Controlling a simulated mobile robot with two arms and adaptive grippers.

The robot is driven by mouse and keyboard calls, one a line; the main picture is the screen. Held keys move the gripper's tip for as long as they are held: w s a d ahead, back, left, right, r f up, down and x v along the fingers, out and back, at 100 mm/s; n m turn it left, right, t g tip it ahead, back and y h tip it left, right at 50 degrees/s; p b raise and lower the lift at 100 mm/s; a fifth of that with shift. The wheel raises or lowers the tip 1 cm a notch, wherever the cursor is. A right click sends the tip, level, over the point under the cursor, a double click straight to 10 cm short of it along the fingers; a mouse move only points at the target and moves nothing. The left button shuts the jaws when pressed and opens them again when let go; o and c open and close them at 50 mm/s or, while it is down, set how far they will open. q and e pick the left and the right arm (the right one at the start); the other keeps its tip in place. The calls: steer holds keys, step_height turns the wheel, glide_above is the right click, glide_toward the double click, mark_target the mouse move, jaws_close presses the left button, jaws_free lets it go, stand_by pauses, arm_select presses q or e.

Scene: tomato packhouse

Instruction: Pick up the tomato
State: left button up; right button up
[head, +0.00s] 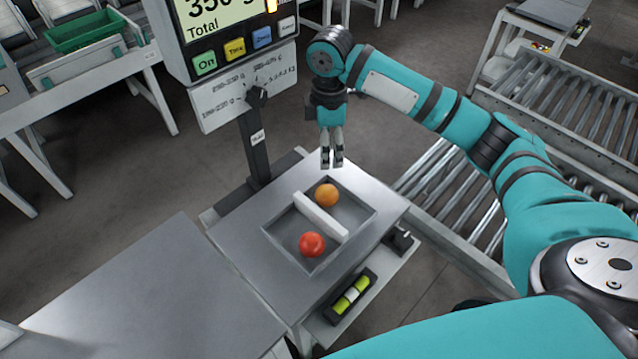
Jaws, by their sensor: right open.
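A red tomato (312,244) sits in the near compartment of a shallow grey tray (268,229) on the scale table. An orange round fruit, perhaps a second tomato (327,195), sits in the far compartment. A white divider bar (320,217) lies between them. My right gripper (332,166) points down above the far edge of the tray, beyond the orange one and apart from it. It is open and holds nothing. My left gripper is not in view.
The scale's display (229,30) on its post stands behind the tray, left of my right gripper. A roller conveyor (450,185) lies to the right. A bare metal table (160,295) is at the near left. A green crate (85,31) stands at the far left.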

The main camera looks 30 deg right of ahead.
step_height(320, 180, down, 3)
glide_above(327, 189)
step_height(327, 189, down, 5)
steer(key=shift+s+d, duration=0.1)
steer(key=shift+s, duration=0.05)
step_height(327, 189, down, 3)
steer(key=shift+r+b, duration=0.2)
steer(key=shift+b, duration=0.1)
steer(key=shift+f, duration=0.85)
step_height(327, 189, down, 4)
steer(key=shift+r, duration=0.2)
steer(key=shift+f, duration=0.25)
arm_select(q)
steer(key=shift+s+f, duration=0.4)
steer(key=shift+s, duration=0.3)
arm_select(e)
steer(key=c, duration=0.4)
